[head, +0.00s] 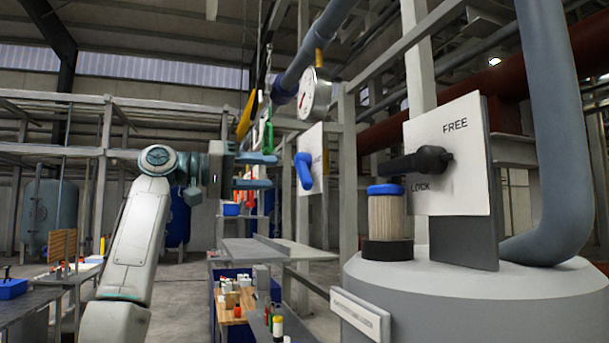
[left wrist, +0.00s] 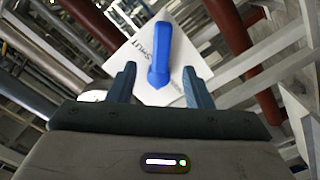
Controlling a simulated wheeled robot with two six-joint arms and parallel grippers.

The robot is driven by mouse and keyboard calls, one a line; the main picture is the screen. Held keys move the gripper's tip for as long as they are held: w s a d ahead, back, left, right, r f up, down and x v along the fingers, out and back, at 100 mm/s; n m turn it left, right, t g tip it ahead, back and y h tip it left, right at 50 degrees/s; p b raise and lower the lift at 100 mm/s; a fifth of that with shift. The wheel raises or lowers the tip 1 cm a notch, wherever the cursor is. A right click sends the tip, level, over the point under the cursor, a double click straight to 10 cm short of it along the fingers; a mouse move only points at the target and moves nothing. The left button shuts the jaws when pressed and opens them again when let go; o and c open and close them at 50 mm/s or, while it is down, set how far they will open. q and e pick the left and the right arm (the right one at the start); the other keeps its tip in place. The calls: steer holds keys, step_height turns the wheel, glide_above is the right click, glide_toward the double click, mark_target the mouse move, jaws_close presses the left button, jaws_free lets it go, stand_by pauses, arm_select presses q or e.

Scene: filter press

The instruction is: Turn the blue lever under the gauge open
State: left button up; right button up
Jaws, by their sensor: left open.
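The blue lever (head: 304,171) is mounted on a white plate (head: 317,150) below the round gauge (head: 313,95). In the head view the lever hangs downward from its pivot. My left gripper (head: 268,171) is open just left of the lever, with its fingers pointing at it and apart from it. In the left wrist view the lever (left wrist: 160,55) shows between the two open fingers of my gripper (left wrist: 158,85), with the plate (left wrist: 195,60) behind it. Lettering on the plate there looks like "SHUT". My right gripper is not seen.
A black lever (head: 418,162) on a FREE/LOCK plate (head: 462,190) stands at the right above a grey vessel (head: 480,290). A filter cartridge with a blue cap (head: 386,215) stands on the vessel. A grey shelf (head: 262,250) lies below the blue lever.

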mark_target(300, 173)
arm_select(q)
steer(key=p+x, duration=0.4)
steer(key=x, duration=0.5)
steer(key=shift+r, duration=0.1)
steer(key=shift+w+d, duration=0.3)
steer(key=shift+d, duration=0.05)
steer(key=shift+s, duration=0.1)
jaws_close()
